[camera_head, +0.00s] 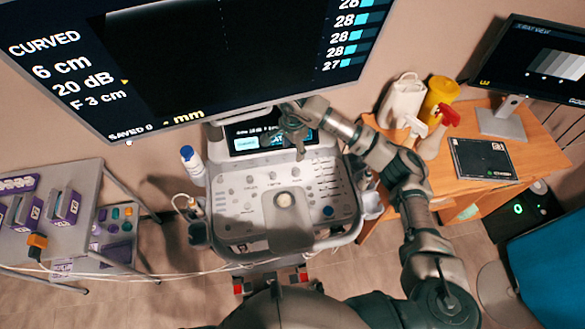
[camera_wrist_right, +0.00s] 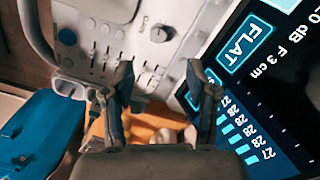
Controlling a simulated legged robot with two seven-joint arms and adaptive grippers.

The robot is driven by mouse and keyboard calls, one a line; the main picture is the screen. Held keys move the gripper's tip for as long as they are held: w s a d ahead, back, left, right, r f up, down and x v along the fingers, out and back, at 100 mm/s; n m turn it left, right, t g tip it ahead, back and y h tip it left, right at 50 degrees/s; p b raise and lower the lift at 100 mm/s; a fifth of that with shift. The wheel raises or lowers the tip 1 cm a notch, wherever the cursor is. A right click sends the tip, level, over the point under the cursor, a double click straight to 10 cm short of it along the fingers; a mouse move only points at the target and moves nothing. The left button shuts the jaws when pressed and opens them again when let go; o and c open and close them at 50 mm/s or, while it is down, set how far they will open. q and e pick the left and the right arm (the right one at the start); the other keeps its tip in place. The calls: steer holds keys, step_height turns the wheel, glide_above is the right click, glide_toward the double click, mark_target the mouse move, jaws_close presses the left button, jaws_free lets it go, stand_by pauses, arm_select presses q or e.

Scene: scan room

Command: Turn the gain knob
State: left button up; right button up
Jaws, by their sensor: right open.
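The grey control panel (camera_head: 245,215) of the scanner carries several small knobs, sliders and a round trackball (camera_head: 284,199). The labels are too small in the head view to tell which knob is the gain knob. My right gripper (camera_head: 297,140) hangs in front of the panel's small screen (camera_head: 250,138), above the panel's upper part. In the right wrist view the gripper (camera_wrist_right: 163,85) is open and empty. My left gripper is not in view.
A large monitor (camera_head: 70,75) overhangs the panel. A white bottle (camera_head: 192,165) stands left of it. At right, a wooden desk (camera_head: 465,187) holds spray bottles, a yellow container (camera_head: 438,98) and a second monitor (camera_head: 530,65). A grey cart (camera_head: 85,175) stands at left.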

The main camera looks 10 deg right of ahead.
mark_target(296, 170)
steer(key=f, duration=0.8)
steer(key=d+f, duration=0.1)
steer(key=f, duration=0.3)
steer(key=shift+p, duration=0.35)
steer(key=shift+a+f, duration=0.3)
steer(key=shift+a, duration=0.05)
steer(key=shift+d, duration=0.25)
jaws_close()
